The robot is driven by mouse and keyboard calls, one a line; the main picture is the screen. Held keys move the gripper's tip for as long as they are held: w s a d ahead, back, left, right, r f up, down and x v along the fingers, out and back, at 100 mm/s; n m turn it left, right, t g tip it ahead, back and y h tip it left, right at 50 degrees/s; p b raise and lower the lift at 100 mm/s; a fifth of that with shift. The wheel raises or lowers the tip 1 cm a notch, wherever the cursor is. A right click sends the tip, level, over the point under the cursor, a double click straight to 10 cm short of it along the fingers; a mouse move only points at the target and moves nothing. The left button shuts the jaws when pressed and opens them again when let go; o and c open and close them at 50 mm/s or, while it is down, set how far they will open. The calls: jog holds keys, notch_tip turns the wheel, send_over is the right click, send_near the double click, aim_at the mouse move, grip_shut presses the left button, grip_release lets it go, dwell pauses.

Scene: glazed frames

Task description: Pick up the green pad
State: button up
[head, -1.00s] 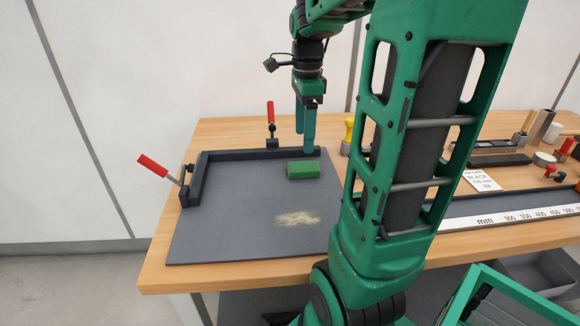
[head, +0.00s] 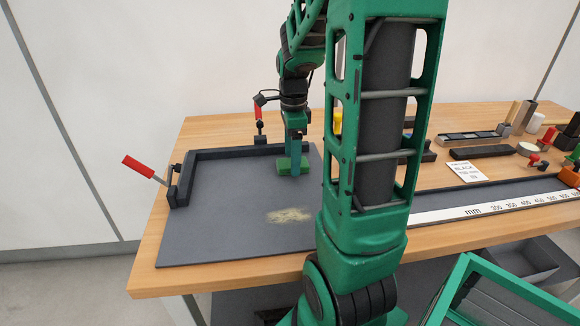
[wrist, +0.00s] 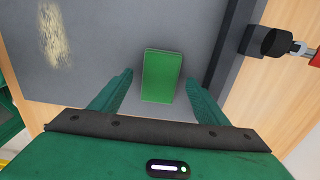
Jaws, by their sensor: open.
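The green pad (wrist: 161,76) is a small rectangular block lying on the dark grey mat (head: 220,225). In the head view the pad (head: 284,165) is partly hidden behind my gripper (head: 296,172). In the wrist view my gripper (wrist: 158,88) is open, with one finger to the left of the pad and one to the right. Gaps show between the pad and both fingers there, so they appear apart from it. My gripper is pointing down at the pad; its exact height above the mat is hard to tell.
A dark raised fence (head: 230,153) runs along the mat's back and left edges. Red-handled clamps stand at its left (head: 145,168) and back (head: 258,118). Pale dust (head: 288,215) lies on the mat in front of the pad. A ruler (head: 490,208) and several tools occupy the right side.

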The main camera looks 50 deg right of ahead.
jog(key=shift+f, duration=0.5)
jog(key=c, duration=1.2)
jog(key=shift+r, duration=0.2)
jog(key=shift+d+r, duration=0.1)
jog(key=shift+r, duration=0.55)
notch_tip(320, 180, up, 3)
jog(key=shift+f, duration=0.15)
jog(key=shift+a+r, duration=1.1)
jog(key=shift+a, duration=0.85)
jog(key=shift+a+r, duration=1.15)
jog(key=shift+a, duration=0.85)
jog(key=shift+a+r, duration=1.1)
jog(key=shift+a, duration=0.85)
